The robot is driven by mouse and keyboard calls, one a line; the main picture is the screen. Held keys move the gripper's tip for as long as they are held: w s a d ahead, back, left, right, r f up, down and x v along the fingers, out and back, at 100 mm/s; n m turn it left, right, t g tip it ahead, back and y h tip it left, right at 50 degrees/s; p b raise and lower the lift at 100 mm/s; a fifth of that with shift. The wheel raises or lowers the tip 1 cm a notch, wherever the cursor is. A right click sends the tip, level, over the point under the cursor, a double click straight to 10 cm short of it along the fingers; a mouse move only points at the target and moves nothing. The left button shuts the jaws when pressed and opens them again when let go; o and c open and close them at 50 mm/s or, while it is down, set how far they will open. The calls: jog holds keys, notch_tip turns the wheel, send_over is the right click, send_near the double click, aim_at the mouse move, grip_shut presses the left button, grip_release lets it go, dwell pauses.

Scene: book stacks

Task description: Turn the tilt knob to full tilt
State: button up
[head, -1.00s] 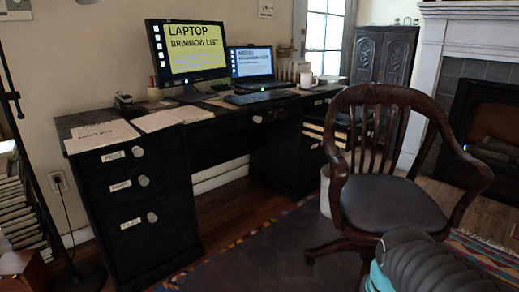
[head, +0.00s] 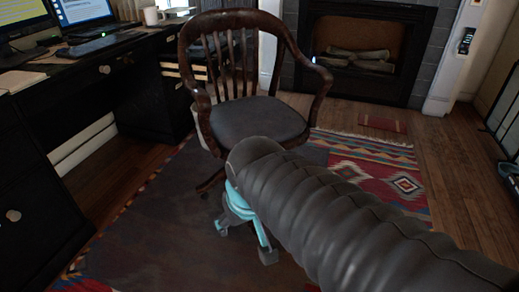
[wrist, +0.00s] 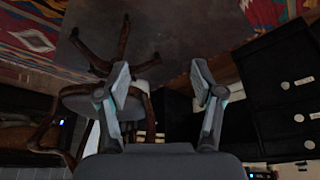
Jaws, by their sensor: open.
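I cannot pick out a tilt knob for certain in either view. A small dark wall panel (head: 466,41) with a light patch hangs at the upper right of the head view, too small to read. My gripper (head: 246,242) shows turquoise below my dark ribbed arm, in front of the wooden chair (head: 255,118). In the wrist view, which looks upside down, my gripper (wrist: 160,72) is open and empty, its two fingers well apart. The chair (wrist: 84,101) appears behind the left finger there, and my gripper holds nothing.
The black desk (head: 35,165) with drawers and round knobs stands at the left. A fireplace (head: 362,50) is at the back. A patterned rug (head: 375,165) lies under and beside the chair. Bare wooden floor (head: 455,190) is open at the right, before a dark-framed screen (head: 508,115).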

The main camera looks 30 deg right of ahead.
jog(key=w+d+f+m+t+h+b, duration=0.1)
jog(key=w+d+f+b, duration=0.2)
jog(key=w+d+f, duration=0.9)
jog(key=w+d+f+t+h+b, duration=0.15)
jog(key=w+d+f, duration=0.35)
jog(key=d+f, duration=1.2)
jog(key=w+d+f+m+t+h+b, duration=0.1)
jog(key=w+d+f+t+b, duration=0.15)
jog(key=w+d+f, duration=1.25)
jog(key=a+f+n+t, duration=0.1)
jog(key=a+f+t, duration=0.2)
jog(key=a+t, duration=0.3)
notch_tip(320, 180, up, 14)
jog(key=w+a+n+t+y, duration=0.2)
jog(key=n+t+y, duration=0.1)
jog(key=t, duration=0.4)
jog(key=x, duration=0.4)
jog(key=b+x, duration=0.1)
jog(key=x, duration=0.8)
jog(key=shift+s+a+r, duration=0.1)
jog(key=shift+r, duration=0.25)
